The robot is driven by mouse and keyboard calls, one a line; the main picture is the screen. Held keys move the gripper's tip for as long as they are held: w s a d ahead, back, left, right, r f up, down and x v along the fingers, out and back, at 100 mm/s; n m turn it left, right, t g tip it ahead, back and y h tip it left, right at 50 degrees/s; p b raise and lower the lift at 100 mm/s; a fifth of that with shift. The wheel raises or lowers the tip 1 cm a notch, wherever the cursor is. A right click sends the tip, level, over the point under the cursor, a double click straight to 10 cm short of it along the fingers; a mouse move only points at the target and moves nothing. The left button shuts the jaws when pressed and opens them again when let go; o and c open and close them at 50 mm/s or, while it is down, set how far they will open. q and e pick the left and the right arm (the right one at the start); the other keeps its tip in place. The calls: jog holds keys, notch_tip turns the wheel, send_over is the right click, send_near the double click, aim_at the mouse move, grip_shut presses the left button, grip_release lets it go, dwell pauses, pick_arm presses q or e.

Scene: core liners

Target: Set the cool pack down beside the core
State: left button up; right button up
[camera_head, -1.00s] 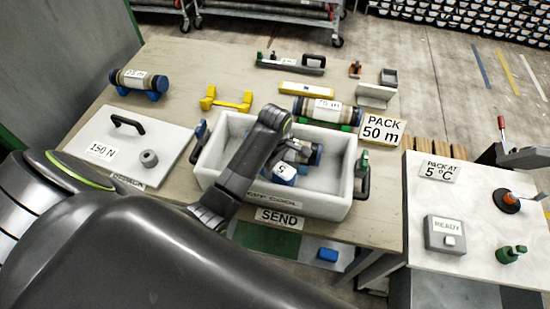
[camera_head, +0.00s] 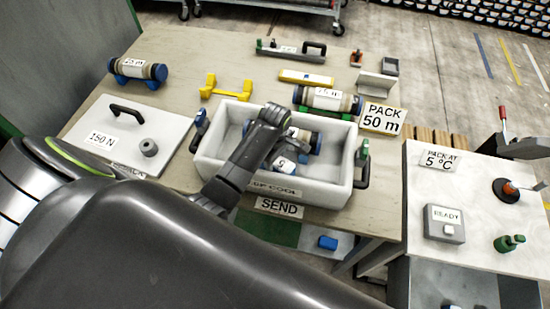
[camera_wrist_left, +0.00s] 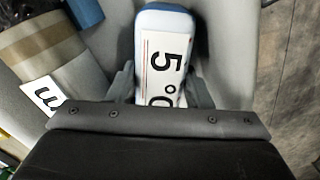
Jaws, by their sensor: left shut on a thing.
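The cool pack (camera_head: 283,164), a white and blue block marked 5 °C, is inside the white box (camera_head: 325,190). My left gripper (camera_head: 287,152) is shut on it; its fingers lie along both sides of the pack (camera_wrist_left: 165,50) in the left wrist view. The core (camera_head: 308,138), a tube with blue ends, lies in the same box just behind the pack. In the left wrist view the core (camera_wrist_left: 35,48) lies to the left, with a gap to the pack. I cannot tell whether the pack touches the box floor. My left forearm hides part of the box. My right gripper is not in view.
The box lid (camera_head: 130,135) with a black handle lies at the left. Two other cores, one at the back left (camera_head: 138,70) and one behind the box (camera_head: 328,98), rest on cradles. The box's right half has bare floor. A side table (camera_head: 470,180) stands at the right.

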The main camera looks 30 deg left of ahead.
pick_arm(q)
jog(key=shift+f, duration=0.4)
jog(key=o, duration=1.3)
jog(key=shift+o, duration=0.2)
